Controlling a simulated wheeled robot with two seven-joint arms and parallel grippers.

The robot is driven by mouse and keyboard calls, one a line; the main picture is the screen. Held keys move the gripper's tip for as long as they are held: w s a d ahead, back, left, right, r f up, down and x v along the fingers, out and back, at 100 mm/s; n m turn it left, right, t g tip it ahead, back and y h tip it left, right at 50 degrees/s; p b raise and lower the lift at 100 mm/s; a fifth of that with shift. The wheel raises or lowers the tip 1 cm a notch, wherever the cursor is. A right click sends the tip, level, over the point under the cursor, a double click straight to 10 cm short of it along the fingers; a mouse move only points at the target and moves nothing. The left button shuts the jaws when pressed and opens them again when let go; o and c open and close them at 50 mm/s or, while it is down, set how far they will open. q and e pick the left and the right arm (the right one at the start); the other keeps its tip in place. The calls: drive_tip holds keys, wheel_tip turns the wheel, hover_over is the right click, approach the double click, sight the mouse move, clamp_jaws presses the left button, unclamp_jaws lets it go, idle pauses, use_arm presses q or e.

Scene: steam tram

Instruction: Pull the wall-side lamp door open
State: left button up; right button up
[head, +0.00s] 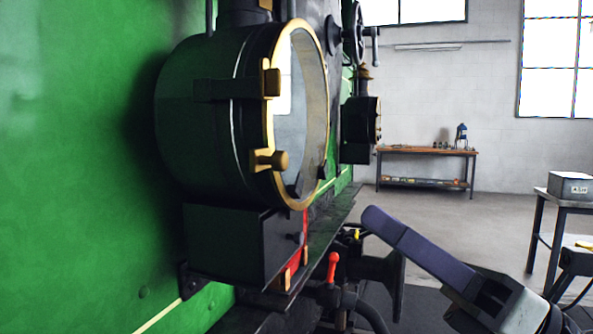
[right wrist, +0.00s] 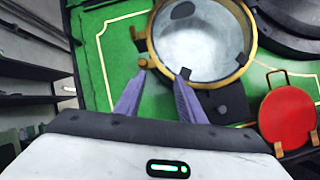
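A large round green lamp (head: 205,100) with a brass-rimmed glass door (head: 313,95) fills the middle of the head view. The rim sits against the drum. Brass fittings show on its left edge, the lower one a knob (head: 278,161). The same door (right wrist: 205,38) and knob (right wrist: 147,63) show in the right wrist view. A second, smaller lamp (head: 362,120) is farther back; I cannot tell which is wall-side. My right gripper (head: 375,218) is below and right of the near door. Its fingers (right wrist: 161,74) are apart and empty, pointing towards the rim's lower edge. My left gripper is not in view.
A dark box (head: 235,245) hangs under the lamp, with a red-handled lever (head: 332,268) nearby. A red disc (right wrist: 287,118) shows in the right wrist view. A workbench (head: 425,152) and a grey table (head: 566,205) stand on the right, with open floor between.

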sight(286, 162)
drive_tip(key=a+r+n+g+p, duration=0.1)
drive_tip(key=a+r+n, duration=0.1)
drive_tip(key=a, duration=0.1)
drive_tip(key=a+r+n+g+p, duration=0.1)
drive_tip(key=a+r+n+p, duration=0.1)
drive_tip(key=a, duration=0.1)
drive_tip(key=a+r+n+p, duration=0.2)
drive_tip(key=a, duration=0.1)
drive_tip(key=shift+w+r+g, duration=0.25)
drive_tip(key=shift+r+g, duration=0.15)
drive_tip(key=shift+w+a+r, duration=0.1)
drive_tip(key=shift+w+a, duration=0.2)
drive_tip(key=shift+a, duration=0.3)
drive_tip(key=shift+c, duration=0.4)
clamp_jaws()
